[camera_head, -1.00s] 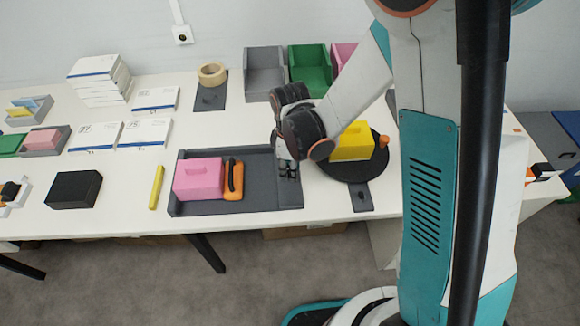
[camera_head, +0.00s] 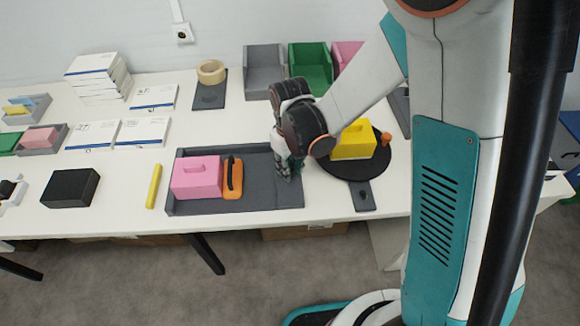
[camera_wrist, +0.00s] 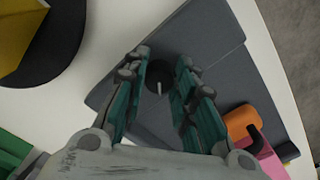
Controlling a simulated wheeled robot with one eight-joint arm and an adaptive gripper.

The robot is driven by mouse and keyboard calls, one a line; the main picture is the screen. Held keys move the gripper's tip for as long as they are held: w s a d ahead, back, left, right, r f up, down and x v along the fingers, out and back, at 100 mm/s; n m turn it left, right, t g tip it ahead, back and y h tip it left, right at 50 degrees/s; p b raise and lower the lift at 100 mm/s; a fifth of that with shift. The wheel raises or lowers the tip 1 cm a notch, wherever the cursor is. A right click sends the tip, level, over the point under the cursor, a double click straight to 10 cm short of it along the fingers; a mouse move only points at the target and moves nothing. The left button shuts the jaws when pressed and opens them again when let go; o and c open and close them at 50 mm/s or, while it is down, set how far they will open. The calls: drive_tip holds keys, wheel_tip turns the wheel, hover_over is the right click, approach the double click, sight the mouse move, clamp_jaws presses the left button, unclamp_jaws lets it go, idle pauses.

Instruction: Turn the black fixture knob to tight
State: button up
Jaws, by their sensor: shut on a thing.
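The black knob (camera_wrist: 158,76) with a pale pointer line sits on the dark grey fixture tray (camera_wrist: 200,50) in the wrist view. My gripper (camera_wrist: 161,68) has its green fingers on both sides of the knob and is shut on it. In the head view, my gripper (camera_head: 287,168) reaches down to the right part of the grey fixture tray (camera_head: 240,198); the knob is hidden there behind the fingers. A pink block (camera_head: 196,178) and an orange handle-shaped piece (camera_head: 233,178) lie in the tray's left part. No tight marking is readable.
A yellow block (camera_head: 352,141) stands on a round black plate (camera_head: 380,160) close to my wrist. A yellow stick (camera_head: 154,186) and a black box (camera_head: 70,189) lie to the left. Grey (camera_head: 264,70) and green (camera_head: 311,68) bins stand behind.

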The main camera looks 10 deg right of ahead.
drive_tip(key=m+b, duration=0.1)
drive_tip(key=m, duration=0.4)
drive_tip(key=shift+a, duration=0.1)
drive_tip(key=shift+m, duration=2.4)
drive_tip(key=o, duration=1.1)
drive_tip(key=shift+c, duration=0.2)
drive_tip(key=shift+r, duration=3.75)
